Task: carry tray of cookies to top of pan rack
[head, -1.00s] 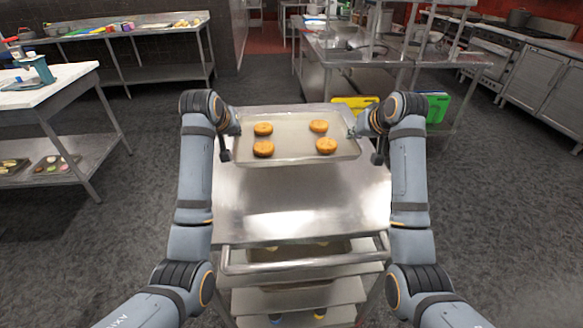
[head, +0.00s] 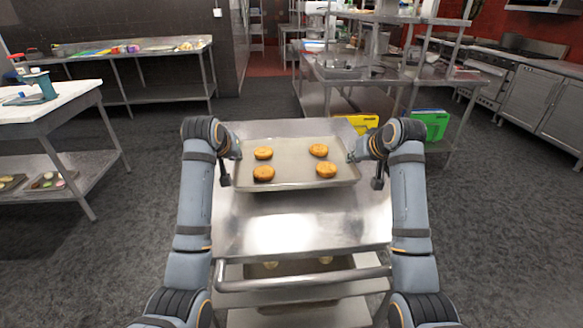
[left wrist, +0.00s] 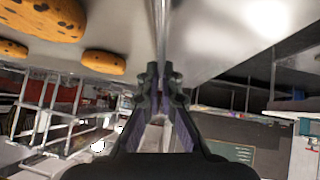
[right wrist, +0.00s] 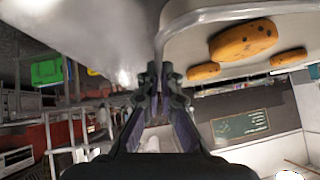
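A shallow metal tray (head: 292,172) with several round brown cookies (head: 264,173) is level over the shiny flat top (head: 300,230) of the pan rack. I cannot tell whether its underside touches the rack top. My left gripper (head: 237,158) is shut on the tray's left rim, and my right gripper (head: 351,157) is shut on its right rim. In the left wrist view the fingers (left wrist: 163,88) pinch the rim, with cookies at upper left. In the right wrist view the fingers (right wrist: 163,88) pinch the opposite rim, with cookies at upper right.
A rack handle bar (head: 300,279) crosses the near side, with another tray (head: 300,297) below. A white-topped table (head: 50,103) stands at left. A steel worktable (head: 335,78) with yellow and green boards (head: 430,124) stands beyond. Dark floor is clear on both sides.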

